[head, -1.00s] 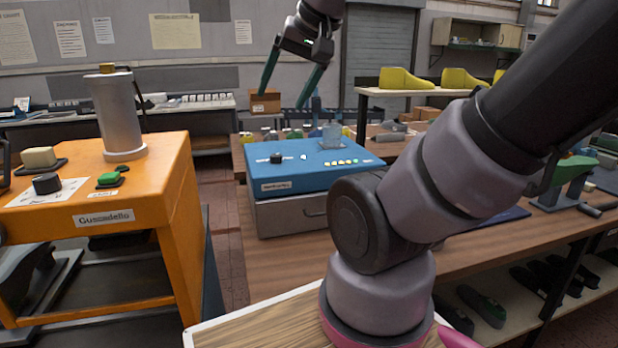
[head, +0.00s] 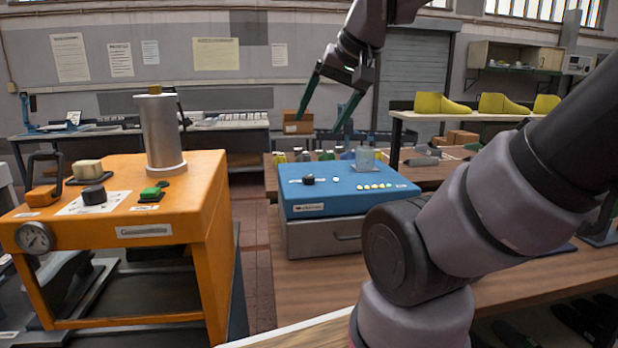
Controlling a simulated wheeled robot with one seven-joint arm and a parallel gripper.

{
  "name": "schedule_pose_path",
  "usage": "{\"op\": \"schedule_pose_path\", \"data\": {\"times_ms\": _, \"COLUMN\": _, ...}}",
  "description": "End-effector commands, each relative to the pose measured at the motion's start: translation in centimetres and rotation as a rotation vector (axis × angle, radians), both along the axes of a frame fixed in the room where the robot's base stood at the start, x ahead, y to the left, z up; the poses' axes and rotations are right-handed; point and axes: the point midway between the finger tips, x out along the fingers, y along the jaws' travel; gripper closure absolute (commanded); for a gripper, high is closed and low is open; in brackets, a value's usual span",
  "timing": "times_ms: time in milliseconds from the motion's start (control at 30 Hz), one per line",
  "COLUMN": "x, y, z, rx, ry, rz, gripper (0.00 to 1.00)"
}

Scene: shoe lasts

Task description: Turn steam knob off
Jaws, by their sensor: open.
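Two black knobs are in view, and I cannot tell from any readable label which is the steam knob. One black knob (head: 94,195) sits on a white plate on top of the orange machine (head: 213,205). A smaller black knob (head: 309,179) sits on top of the blue box (head: 345,193), near its left side. My gripper (head: 320,124) hangs in the air at the upper middle, its two long green fingers spread apart and empty. In the picture it appears above the blue box, touching neither knob.
The orange machine also bears a grey cylinder (head: 162,138), a green button (head: 151,193), a beige block (head: 87,169) and a gauge (head: 35,238). A floor gap separates the orange machine from the wooden bench (head: 400,290).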

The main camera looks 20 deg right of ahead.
Motion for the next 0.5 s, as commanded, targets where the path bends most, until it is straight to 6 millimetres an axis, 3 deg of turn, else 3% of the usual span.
{"op": "schedule_pose_path", "data": {"times_ms": 167, "x": 0.8, "y": -0.1, "z": 0.3, "rx": 0.013, "ry": 0.02, "rz": -0.019, "gripper": 0.2}}
{"op": "schedule_pose_path", "data": {"times_ms": 267, "x": 2.8, "y": -0.5, "z": 0.8, "rx": 0.043, "ry": 0.067, "rz": -0.069, "gripper": 0.2}}
{"op": "schedule_pose_path", "data": {"times_ms": 500, "x": 10.6, "y": -2.4, "z": 1.4, "rx": 0.135, "ry": 0.239, "rz": -0.278, "gripper": 0.2}}
